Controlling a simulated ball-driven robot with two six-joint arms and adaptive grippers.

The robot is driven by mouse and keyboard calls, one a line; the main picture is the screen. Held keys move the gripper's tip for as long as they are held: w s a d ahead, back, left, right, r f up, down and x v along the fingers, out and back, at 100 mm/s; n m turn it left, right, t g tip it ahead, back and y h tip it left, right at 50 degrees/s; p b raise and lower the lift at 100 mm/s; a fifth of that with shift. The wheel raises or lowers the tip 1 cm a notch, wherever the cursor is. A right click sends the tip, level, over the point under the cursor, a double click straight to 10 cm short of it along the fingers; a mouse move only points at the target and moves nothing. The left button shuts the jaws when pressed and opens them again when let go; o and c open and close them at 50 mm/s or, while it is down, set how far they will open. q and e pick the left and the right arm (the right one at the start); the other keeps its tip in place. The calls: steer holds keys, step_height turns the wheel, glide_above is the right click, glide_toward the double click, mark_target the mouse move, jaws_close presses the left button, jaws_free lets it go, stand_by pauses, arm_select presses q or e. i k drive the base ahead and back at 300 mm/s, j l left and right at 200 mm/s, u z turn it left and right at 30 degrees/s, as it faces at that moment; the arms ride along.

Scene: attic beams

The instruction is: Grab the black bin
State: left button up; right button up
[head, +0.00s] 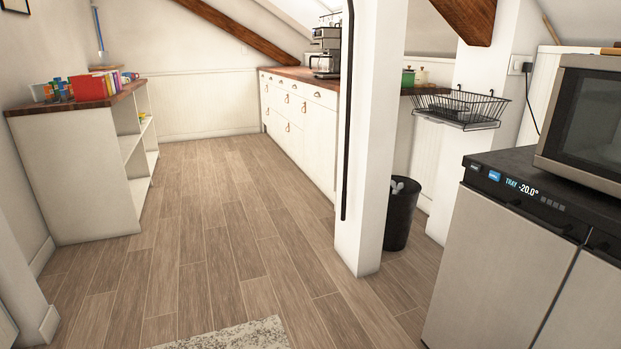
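The black bin (402,222) stands upright on the wood floor, right of the white post (366,150) and left of the fridge. Something pale grey or white shows at its open top. The post hides part of its left side. Neither of my grippers is in view.
A steel fridge (500,262) with a microwave (590,115) on top fills the right foreground. A black wire basket (462,108) hangs above and right of the bin. A white shelf unit (80,165) stands at left. A rug (235,338) lies in front. The middle floor is clear.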

mark_target(401, 208)
steer(key=i+j+z, duration=0.1)
steer(key=i+z, duration=0.2)
steer(key=i, duration=0.2)
steer(key=i+j+z, duration=0.3)
steer(key=i, duration=0.2)
steer(key=i+j+z, duration=0.3)
steer(key=i, duration=0.2)
steer(key=i+j, duration=0.25)
steer(key=j, duration=0.15)
steer(key=j+u, duration=0.05)
